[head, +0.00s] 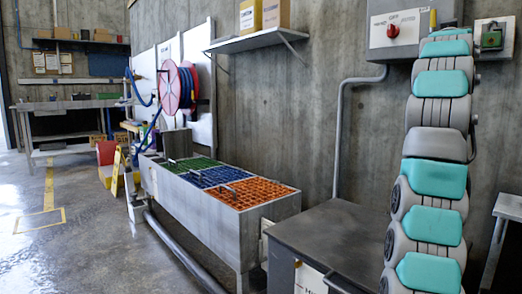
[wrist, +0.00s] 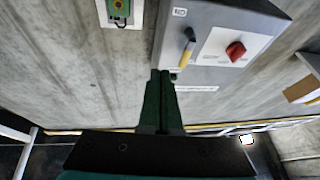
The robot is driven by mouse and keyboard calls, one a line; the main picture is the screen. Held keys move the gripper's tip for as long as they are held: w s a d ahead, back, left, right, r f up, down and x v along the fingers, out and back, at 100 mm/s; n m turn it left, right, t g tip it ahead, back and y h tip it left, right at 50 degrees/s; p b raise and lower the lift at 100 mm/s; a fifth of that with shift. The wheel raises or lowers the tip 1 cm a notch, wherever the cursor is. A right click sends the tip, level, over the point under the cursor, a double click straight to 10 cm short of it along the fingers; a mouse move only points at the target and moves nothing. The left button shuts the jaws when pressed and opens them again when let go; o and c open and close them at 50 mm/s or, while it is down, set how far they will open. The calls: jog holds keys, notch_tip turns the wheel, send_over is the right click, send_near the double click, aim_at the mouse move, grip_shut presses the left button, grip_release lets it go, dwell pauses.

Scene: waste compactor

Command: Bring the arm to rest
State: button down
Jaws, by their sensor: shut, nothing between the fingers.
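My arm stands upright at the right of the head view, with grey and teal links bent back toward the wall. My gripper (wrist: 163,76) shows in the wrist view as two dark green fingers held side by side. It is shut with nothing between the fingers. The gripper is not clear in the head view.
A grey control box (head: 394,31) with a red knob (head: 393,31) and yellow-handled lever (wrist: 187,50) is on the wall behind my arm. A metal-topped cabinet (head: 330,236) and a bin with coloured grates (head: 215,238) stand left. Floor is open at far left.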

jog(key=w+a+f+n+g+y, duration=0.2)
jog(key=w+a+f+y, duration=0.2)
jog(key=f, duration=0.4)
jog(key=w+a+f+n+g+y, duration=0.1)
jog(key=w+a+f+n+y, duration=0.1)
jog(key=w+a+f+y, duration=0.45)
jog(key=s+a+f+n+g+y, duration=0.1)
jog(key=s+a+f+g, duration=0.2)
jog(key=s+a+f, duration=0.5)
jog(key=s+a+f+n+g+y, duration=0.1)
jog(key=s+f+g, duration=0.15)
jog(key=f, duration=1.05)
jog(key=s+a+f+g+y, duration=0.1)
jog(key=s+a+f+g, duration=0.3)
jog(key=s+f, duration=0.9)
jog(key=s+a+f+n+g, duration=0.1)
jog(key=s+a+f+g, duration=0.25)
jog(key=s+f, duration=0.9)
jog(key=s+a+f+g+y, duration=0.1)
jog(key=s+a+f+g, duration=0.4)
jog(key=s, duration=1.4)
notch_tip(320, 180, up, 13)
jog(key=s+t+p, duration=0.1)
jog(key=p, duration=1.3)
jog(key=shift+d+t, duration=0.35)
jog(key=shift+t, duration=0.05)
